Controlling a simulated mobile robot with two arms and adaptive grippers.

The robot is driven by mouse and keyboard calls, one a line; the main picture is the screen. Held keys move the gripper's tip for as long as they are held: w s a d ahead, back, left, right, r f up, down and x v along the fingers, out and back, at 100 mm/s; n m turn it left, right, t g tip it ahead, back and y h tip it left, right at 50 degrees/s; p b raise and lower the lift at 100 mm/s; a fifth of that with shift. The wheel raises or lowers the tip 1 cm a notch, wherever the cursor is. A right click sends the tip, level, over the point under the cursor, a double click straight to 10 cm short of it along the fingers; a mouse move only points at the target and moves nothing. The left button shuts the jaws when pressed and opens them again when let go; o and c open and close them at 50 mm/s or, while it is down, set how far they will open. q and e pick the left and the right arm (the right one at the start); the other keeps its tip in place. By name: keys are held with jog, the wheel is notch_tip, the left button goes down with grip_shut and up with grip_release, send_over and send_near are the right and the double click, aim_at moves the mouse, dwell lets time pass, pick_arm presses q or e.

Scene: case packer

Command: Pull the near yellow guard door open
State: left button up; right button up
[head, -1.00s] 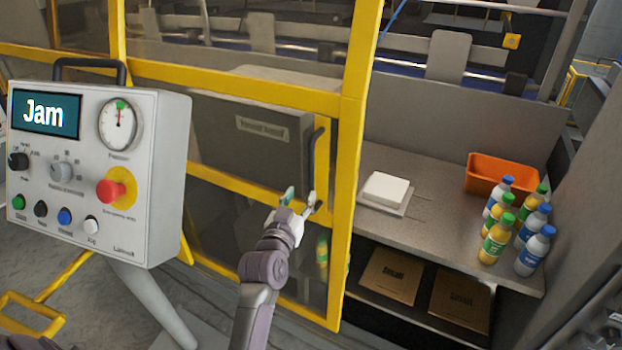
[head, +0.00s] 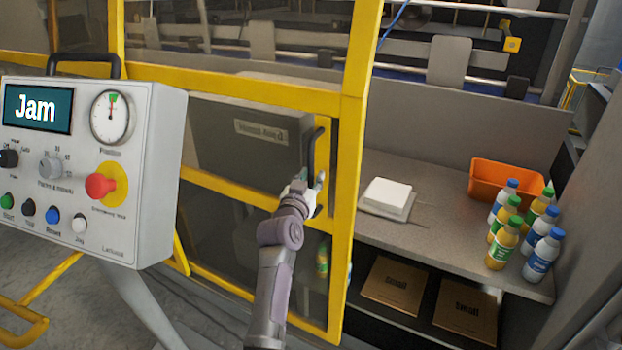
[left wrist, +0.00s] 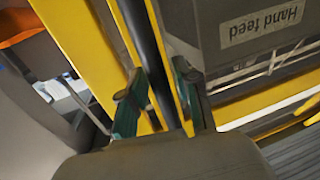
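The near yellow guard door (head: 347,190) has clear panes and stands closed, as far as I can see. Its dark upright bar handle (head: 312,150) is near the door's right edge. My left gripper (head: 312,186) is at the lower part of the handle. In the left wrist view the handle (left wrist: 147,40) runs down between the two green-padded fingers of my left gripper (left wrist: 160,98). The fingers are apart, with a gap beside the bar, so the gripper looks open around it. My right gripper is in neither view.
A grey control panel (head: 150,180) showing "Jam" stands at the left. Right of the door, a grey shelf (head: 440,240) holds a white stack (head: 386,197), an orange bin (head: 490,180) and several bottles (head: 541,255). Flat brown cartons (head: 394,284) lie below.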

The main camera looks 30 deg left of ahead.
pick_arm(q)
grip_shut()
jog(key=a+b, duration=0.5)
jog(key=a, duration=0.9)
jog(key=shift+w+a, duration=0.15)
jog(key=shift+w, duration=0.1)
jog(key=shift+o, duration=0.4)
grip_release()
jog(key=shift+o, duration=1.4)
jog(key=shift+a+f, duration=0.1)
jog(key=shift+a, duration=0.15)
